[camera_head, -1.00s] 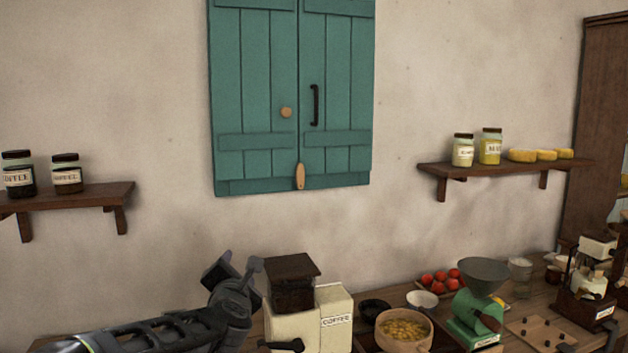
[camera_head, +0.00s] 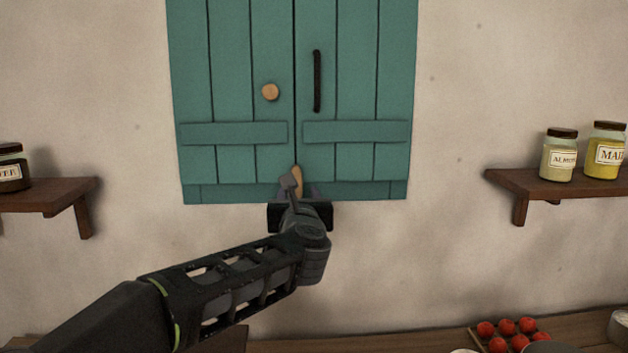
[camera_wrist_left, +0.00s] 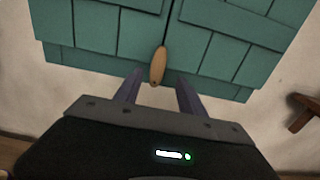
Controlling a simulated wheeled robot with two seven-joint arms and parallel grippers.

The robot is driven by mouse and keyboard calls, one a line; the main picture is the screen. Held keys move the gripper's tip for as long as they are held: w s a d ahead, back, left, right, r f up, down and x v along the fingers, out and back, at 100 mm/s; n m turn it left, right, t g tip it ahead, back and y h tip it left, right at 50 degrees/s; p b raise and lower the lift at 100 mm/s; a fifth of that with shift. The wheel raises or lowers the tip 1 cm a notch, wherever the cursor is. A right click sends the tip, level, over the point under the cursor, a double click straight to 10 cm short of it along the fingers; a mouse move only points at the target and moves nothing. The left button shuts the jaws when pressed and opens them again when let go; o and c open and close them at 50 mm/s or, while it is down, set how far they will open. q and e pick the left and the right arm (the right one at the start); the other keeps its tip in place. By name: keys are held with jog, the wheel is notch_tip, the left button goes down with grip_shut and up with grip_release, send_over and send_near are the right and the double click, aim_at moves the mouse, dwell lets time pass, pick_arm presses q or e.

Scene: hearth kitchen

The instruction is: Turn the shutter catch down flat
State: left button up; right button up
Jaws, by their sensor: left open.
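The wooden shutter catch (camera_head: 297,179) stands upright at the bottom of the seam between the two teal shutters (camera_head: 240,160). In the left wrist view the catch (camera_wrist_left: 158,66) is a tan, slim, slightly tilted piece just beyond my fingertips. My left gripper (camera_head: 298,188) is open in front of the shutters' lower edge. In the left wrist view its two fingers (camera_wrist_left: 159,85) stand apart, one on each side of the catch's lower end. I cannot tell whether they touch it. In the head view the gripper hides the catch's lower part. My right gripper is not in view.
A round wooden knob (camera_head: 270,92) and a black handle (camera_head: 317,80) sit higher on the shutters. A shelf with jars (camera_head: 520,184) is at right, another shelf (camera_head: 50,194) at left. Tomatoes (camera_head: 507,327) lie on the counter below. The wall around the shutters is clear.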

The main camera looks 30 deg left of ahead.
pick_arm(q)
jog(key=p+x, duration=0.3)
jog(key=x, duration=0.4)
jog(key=shift+a, duration=0.35)
jog(key=shift+c, duration=0.4)
grip_shut()
dwell(1.0)
